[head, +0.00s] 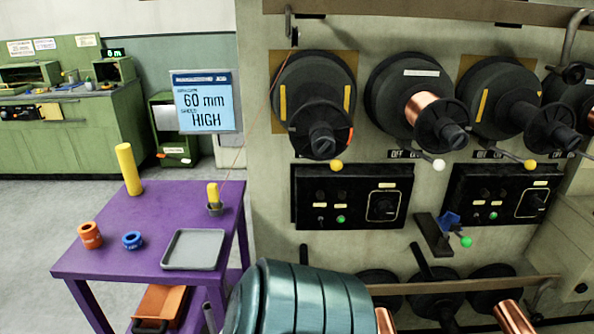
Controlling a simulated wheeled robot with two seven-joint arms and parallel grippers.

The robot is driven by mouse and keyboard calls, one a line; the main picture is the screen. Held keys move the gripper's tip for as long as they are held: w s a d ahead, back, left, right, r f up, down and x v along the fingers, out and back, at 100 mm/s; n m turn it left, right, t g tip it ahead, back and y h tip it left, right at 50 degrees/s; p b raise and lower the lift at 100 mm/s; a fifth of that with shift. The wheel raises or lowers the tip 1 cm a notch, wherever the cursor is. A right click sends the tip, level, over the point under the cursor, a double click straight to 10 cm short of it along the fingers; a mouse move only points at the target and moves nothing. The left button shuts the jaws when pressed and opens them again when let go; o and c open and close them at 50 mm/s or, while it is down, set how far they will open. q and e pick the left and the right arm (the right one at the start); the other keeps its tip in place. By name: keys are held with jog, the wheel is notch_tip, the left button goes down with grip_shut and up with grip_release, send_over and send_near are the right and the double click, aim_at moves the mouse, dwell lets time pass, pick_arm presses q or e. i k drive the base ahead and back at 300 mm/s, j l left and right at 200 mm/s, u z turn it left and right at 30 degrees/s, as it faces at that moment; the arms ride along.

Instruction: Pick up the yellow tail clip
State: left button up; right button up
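A small yellow piece (213,194), which looks like the yellow tail clip, stands upright in a small dark holder (215,209) on the purple table (205,219). A thin line runs from near it up toward the leftmost upper spool (315,95). Whether the line is fixed to the clip is too small to tell. A taller yellow cylinder (129,170) stands at the table's back left. Neither of my grippers is in view.
On the table are an orange ring (90,236), a blue ring (132,240) and a grey tray (193,249). An orange bin (160,306) sits below. Several spools project from the wall at right, above black control panels (351,197). A screen (206,102) reads 60 mm, HIGH.

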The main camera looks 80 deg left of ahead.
aim_at(213, 188)
jog(key=u, duration=3.3)
